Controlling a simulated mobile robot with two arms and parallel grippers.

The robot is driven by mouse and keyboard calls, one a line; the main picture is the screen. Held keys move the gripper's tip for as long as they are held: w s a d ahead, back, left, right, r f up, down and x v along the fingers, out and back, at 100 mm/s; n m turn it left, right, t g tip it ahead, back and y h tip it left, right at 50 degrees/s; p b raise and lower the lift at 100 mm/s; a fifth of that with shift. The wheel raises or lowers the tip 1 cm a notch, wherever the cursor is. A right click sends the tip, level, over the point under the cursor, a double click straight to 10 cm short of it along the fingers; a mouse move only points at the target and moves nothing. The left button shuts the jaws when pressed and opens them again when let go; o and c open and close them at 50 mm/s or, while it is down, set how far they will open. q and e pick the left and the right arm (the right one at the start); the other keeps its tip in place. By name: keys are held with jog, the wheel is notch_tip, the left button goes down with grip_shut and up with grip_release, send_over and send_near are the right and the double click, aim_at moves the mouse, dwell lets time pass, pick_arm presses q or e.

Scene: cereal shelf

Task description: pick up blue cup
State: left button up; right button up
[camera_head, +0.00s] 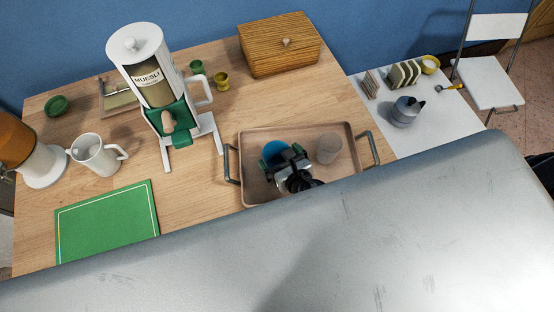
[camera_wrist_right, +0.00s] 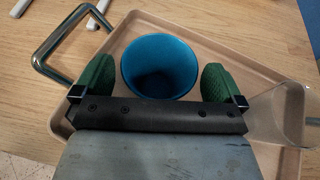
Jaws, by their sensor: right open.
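The blue cup (camera_head: 275,152) stands on the brown tray (camera_head: 336,128), in its left part. My right gripper (camera_head: 286,158) is over the tray and partly covers the cup in the head view. In the right wrist view the blue cup (camera_wrist_right: 160,66) shows its open rim and dark inside. It lies between the two green finger pads of my right gripper (camera_wrist_right: 160,80), with a gap on each side. The gripper is open. The lower part of the cup is hidden. My left gripper is not in view.
A clear glass (camera_head: 328,148) stands right of the blue cup on the tray, close to my right finger in the wrist view. The tray has metal handles (camera_head: 231,164). A muesli dispenser (camera_head: 150,85) stands left. A large grey surface fills the foreground.

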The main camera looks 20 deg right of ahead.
jog(key=c, duration=0.9)
jog(key=shift+r, duration=0.1)
